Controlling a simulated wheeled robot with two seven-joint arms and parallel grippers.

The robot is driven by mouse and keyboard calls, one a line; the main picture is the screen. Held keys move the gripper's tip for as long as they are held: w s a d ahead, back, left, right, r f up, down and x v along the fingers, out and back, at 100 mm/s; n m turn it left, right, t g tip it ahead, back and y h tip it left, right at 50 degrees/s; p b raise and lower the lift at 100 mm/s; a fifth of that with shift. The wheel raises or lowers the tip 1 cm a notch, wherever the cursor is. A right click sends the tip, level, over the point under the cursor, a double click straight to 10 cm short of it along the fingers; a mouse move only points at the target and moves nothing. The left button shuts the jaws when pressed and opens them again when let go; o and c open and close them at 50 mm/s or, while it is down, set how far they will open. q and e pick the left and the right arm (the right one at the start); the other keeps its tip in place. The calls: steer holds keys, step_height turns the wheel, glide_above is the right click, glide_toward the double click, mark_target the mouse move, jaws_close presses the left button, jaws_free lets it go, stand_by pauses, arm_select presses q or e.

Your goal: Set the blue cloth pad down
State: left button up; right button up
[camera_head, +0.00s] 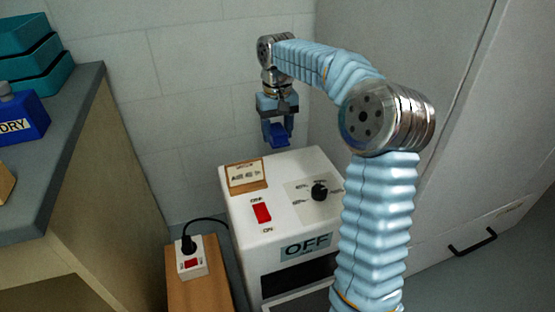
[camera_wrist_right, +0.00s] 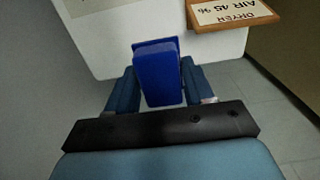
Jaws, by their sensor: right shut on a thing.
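The blue cloth pad (camera_head: 280,141) is held between the fingers of my right gripper (camera_head: 277,138), above the back edge of a white box-shaped machine (camera_head: 285,207). In the right wrist view the pad (camera_wrist_right: 158,72) is a blue block between the two fingers of the gripper (camera_wrist_right: 160,85), with the white top (camera_wrist_right: 215,50) behind it. The right gripper is shut on the pad. The pad looks clear of the surface, but the exact gap is hard to tell. My left gripper is not in view.
The machine's top carries a framed sign (camera_head: 247,177), a red switch (camera_head: 262,212) and a black knob (camera_head: 319,190). A power strip (camera_head: 191,257) with a plug sits on a wooden stand at left. A counter (camera_head: 62,150) holds a blue "DRY" box (camera_head: 20,118) and teal trays (camera_head: 38,60).

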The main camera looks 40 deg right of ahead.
mark_target(277, 168)
step_height(277, 168, down, 10)
steer(key=shift+r+b, duration=0.1)
steer(key=shift+b, duration=0.9)
steer(key=o, duration=0.9)
steer(key=shift+o, duration=0.2)
step_height(277, 168, up, 12)
steer(key=p, duration=0.2)
steer(key=shift+p, duration=0.35)
